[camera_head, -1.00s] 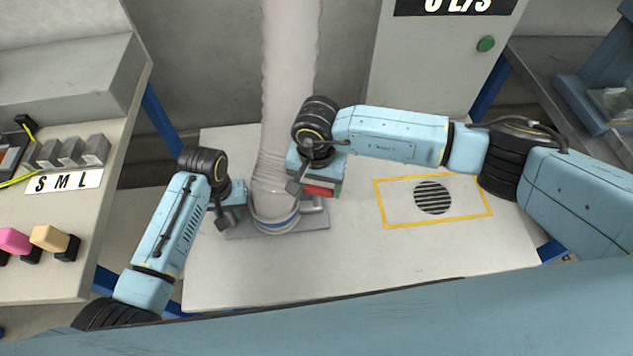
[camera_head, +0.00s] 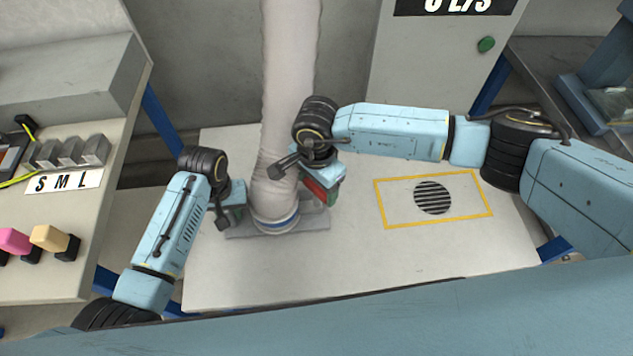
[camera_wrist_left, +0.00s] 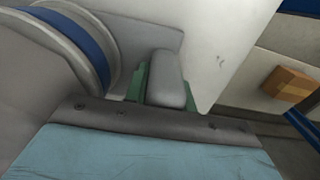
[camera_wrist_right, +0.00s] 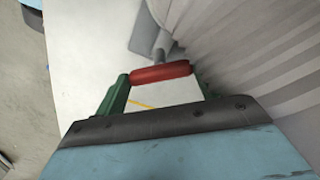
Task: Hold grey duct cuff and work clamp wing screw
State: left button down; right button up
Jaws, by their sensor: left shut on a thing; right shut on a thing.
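The grey duct (camera_head: 285,110) hangs down to a cuff (camera_head: 272,217) with a blue band, seated on a grey plate (camera_head: 310,218) on the table. In the left wrist view the blue-banded cuff (camera_wrist_left: 75,30) is at the upper left. My left gripper (camera_head: 240,213) is at the cuff's left side, its green fingers shut on a rounded grey lug (camera_wrist_left: 167,80). My right gripper (camera_head: 322,192) is at the cuff's right side. In the right wrist view its green fingers close on the ends of the red wing screw (camera_wrist_right: 160,73), whose grey shaft runs toward the plate.
A yellow-outlined vent (camera_head: 432,198) lies on the table to the right. A left bench holds grey blocks (camera_head: 72,152) marked S M L and coloured pieces (camera_head: 48,238). A cabinet (camera_head: 430,65) with a green button stands behind. The table front is clear.

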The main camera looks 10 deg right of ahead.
aim_at(316, 188)
jog(key=m, duration=0.6)
jog(key=shift+m, duration=0.3)
jog(key=m, duration=0.5)
jog(key=shift+m, duration=0.3)
jog(key=o, duration=1)
jog(key=shift+r, duration=0.15)
notch_tip(316, 188, up, 12)
